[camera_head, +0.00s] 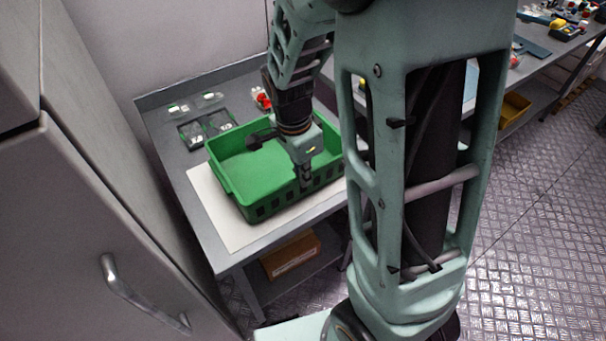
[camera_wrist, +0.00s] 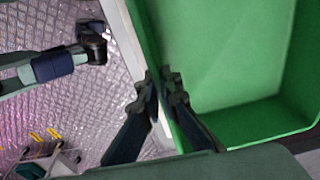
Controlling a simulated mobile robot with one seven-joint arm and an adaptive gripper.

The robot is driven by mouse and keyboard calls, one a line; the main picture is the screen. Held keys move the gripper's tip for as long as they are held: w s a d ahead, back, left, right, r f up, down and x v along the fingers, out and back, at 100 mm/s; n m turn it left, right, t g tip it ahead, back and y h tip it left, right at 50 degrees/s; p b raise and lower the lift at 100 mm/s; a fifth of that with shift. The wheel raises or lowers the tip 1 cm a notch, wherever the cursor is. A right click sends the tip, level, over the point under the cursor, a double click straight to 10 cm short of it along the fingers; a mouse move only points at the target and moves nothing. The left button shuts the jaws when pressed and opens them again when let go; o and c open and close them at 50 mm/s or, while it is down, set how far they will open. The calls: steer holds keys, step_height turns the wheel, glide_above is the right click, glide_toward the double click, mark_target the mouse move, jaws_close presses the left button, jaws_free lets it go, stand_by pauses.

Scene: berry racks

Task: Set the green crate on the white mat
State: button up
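The green crate (camera_head: 235,189) is upright and empty in the camera_head view, over the white mat (camera_head: 222,219) on the grey table. Bare mat shows along the crate's left and front sides; the rest is hidden under it. Whether the crate's base touches the mat is hard to tell. My gripper (camera_head: 305,182) points down at the crate's front wall. In the camera_wrist view the fingers (camera_wrist: 160,82) are close together on either side of the wall of the crate (camera_wrist: 235,60), pinching it. A strip of pale surface shows beside the wall.
Dark trays with small items (camera_head: 207,126) lie on the table behind the crate, with a red-and-white item (camera_head: 261,99) near them. A cardboard box (camera_head: 290,258) sits on the shelf below. A grey cabinet (camera_head: 85,230) stands close on the left. Another bench is at upper right.

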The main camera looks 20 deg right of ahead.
steer(key=o, duration=0.4)
steer(key=r, duration=0.4)
steer(key=a+r+p, duration=0.1)
steer(key=r, duration=0.7)
steer(key=shift+s+a+r, duration=0.15)
steer(key=shift+s, duration=0.2)
steer(key=shift+w, duration=0.1)
